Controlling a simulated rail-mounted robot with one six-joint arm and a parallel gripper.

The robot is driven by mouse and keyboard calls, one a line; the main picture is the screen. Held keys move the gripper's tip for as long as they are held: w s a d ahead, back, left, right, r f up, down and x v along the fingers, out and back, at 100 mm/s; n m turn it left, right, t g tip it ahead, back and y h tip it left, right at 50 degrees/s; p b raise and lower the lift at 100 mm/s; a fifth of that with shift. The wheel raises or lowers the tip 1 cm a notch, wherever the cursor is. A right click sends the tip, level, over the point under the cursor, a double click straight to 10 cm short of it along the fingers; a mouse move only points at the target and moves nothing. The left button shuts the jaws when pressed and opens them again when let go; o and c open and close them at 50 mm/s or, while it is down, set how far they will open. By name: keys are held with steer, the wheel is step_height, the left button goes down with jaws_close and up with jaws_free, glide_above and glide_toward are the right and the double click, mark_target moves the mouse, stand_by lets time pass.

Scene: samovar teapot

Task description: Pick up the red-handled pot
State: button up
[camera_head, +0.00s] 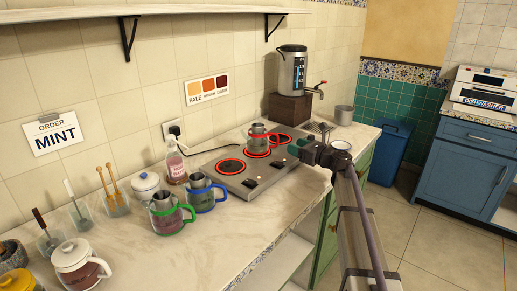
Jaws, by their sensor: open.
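The red-handled pot (257,140) stands upright on the cooktop (224,179), on or beside a red-ringed burner. It is a small greyish pot with a red handle on its right side. My gripper (297,150) is to the right of the pot, open and apparently empty, with its jaws toward the pot's handle side. A small gap seems to show between them. The fingertips are small and dark, so their exact distance from the handle is hard to tell.
A green-handled pot (167,214) and a blue-handled pot (201,193) stand on the counter left of the cooktop. A samovar (292,72) stands on a brown block behind.

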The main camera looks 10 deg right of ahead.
mark_target(259, 140)
steer(key=x, duration=0.9)
steer(key=shift+w+a+f, duration=0.15)
steer(key=shift+w+a, duration=0.05)
steer(key=shift+a, duration=0.05)
steer(key=shift+c, duration=0.4)
jaws_close()
